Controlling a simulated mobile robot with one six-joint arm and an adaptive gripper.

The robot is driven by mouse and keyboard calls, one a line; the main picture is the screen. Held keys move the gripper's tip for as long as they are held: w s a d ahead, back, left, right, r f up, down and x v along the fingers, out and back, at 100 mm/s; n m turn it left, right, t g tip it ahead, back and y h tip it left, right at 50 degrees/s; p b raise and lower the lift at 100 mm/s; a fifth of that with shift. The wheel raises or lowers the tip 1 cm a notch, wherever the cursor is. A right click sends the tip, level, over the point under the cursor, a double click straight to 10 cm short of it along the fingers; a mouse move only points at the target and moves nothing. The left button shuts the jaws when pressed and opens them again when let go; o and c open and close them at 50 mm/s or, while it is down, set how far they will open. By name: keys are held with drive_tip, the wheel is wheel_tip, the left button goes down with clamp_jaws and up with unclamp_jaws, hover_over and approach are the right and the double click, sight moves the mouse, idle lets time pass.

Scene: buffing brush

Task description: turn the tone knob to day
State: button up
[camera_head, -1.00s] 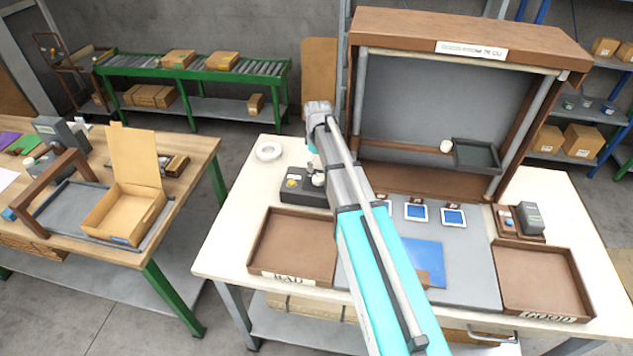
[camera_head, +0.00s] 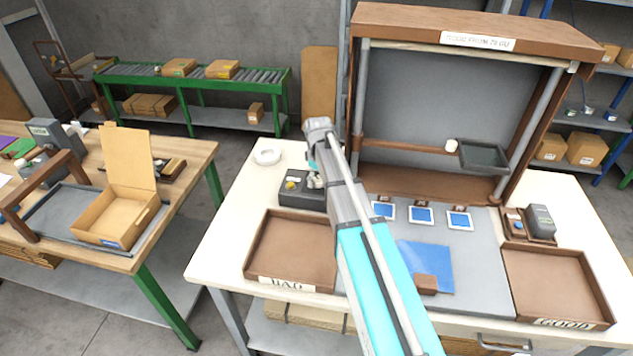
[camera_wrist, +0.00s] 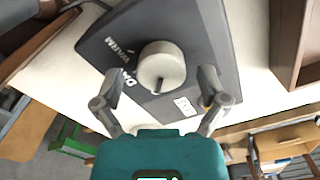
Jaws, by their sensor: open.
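The tone knob (camera_wrist: 165,62) is a pale round dial on a dark box (camera_wrist: 205,35), with a dark pointer line near its lower edge in the wrist view. White lettering on the box reads WARM at the knob's left; a second word beginning "DA" is partly covered by my left finger. My gripper (camera_wrist: 159,86) is open, its two fingers apart on either side of the knob's lower part, with visible gaps. I cannot tell whether either finger touches the box. In the head view the dark box (camera_head: 297,199) stands left of my arm, which partly hides the knob and gripper.
A white ring (camera_head: 267,157) lies behind the box on the white table (camera_head: 220,240). A brown BAD tray (camera_head: 290,245) is in front of it. A framed booth with a grey panel (camera_head: 440,95) stands to the right. A GOOD tray (camera_head: 555,285) is at far right.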

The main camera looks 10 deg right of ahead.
drive_tip(key=shift+c, duration=0.3)
drive_tip(key=c, duration=1.1)
drive_tip(key=shift+a, duration=0.1)
drive_tip(key=shift+m, duration=0.3)
drive_tip(key=m, duration=0.9)
